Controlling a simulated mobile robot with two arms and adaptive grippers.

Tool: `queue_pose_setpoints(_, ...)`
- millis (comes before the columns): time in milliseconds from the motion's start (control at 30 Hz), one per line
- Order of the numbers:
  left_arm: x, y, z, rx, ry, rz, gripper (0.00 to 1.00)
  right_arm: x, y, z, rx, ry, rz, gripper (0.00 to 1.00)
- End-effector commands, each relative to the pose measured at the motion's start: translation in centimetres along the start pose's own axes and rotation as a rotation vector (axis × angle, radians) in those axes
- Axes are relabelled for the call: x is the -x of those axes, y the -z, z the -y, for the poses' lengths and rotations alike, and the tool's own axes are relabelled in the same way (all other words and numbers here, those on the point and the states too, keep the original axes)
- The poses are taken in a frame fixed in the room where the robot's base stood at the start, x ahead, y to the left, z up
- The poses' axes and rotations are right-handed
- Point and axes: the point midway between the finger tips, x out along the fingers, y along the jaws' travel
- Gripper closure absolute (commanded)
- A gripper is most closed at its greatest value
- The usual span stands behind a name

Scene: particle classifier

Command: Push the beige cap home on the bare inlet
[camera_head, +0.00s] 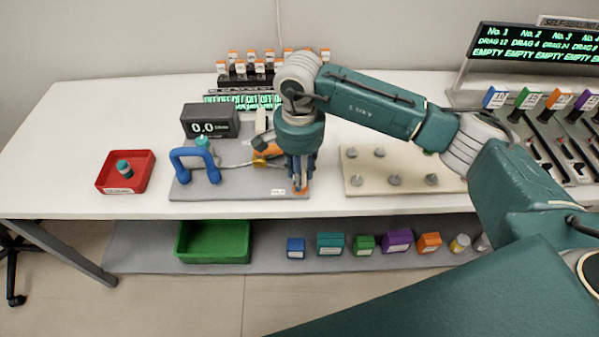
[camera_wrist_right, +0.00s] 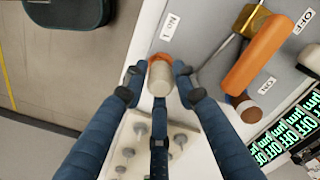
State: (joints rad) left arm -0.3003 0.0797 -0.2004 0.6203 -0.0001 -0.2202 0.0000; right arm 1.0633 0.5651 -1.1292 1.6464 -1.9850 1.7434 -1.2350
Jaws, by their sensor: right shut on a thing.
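My right gripper (camera_head: 299,181) points down at the front right corner of the grey apparatus board (camera_head: 240,190). In the right wrist view, my right gripper (camera_wrist_right: 159,88) is shut on the beige cap (camera_wrist_right: 159,83), a short pale cylinder. An orange part (camera_wrist_right: 160,62) shows right at the cap's far end; orange (camera_head: 300,191) also shows under the fingertips in the head view. The inlet itself is hidden by the cap and fingers, so I cannot tell how far the cap is seated. My left gripper is not in view.
An orange valve handle (camera_wrist_right: 256,54) stands close by on the board. A blue arch handle (camera_head: 195,163) and a 0.0 display (camera_head: 210,122) are left. A beige peg plate (camera_head: 400,184) lies right, a red tray (camera_head: 143,168) far left. The table's front edge is close.

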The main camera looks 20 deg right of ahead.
Motion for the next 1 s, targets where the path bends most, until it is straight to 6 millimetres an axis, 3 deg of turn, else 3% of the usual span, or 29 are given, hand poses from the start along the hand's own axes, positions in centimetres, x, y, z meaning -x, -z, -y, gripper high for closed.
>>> queue_pose_setpoints(233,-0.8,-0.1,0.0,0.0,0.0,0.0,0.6,-0.8,0.0,-0.1,0.0,-0.002,0.0,0.94)
queue_pose_setpoints(267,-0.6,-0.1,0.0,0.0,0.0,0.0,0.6,-0.7,0.0,-0.1,-0.001,-0.002,0.0,0.66)
queue_pose_setpoints(333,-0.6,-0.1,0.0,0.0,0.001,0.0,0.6,-0.6,0.0,-0.1,-0.001,-0.002,0.0,0.52)
queue_pose_setpoints(367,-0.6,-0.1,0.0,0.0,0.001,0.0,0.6,-0.6,0.0,-0.1,-0.001,-0.002,0.0,0.5)
queue_pose_setpoints(733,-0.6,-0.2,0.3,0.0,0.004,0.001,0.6,0.1,0.0,0.1,0.0,0.001,0.0,0.5)
queue_pose_setpoints(1000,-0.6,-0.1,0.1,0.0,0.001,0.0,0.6,5.1,0.1,0.1,0.0,0.004,-0.001,0.5)
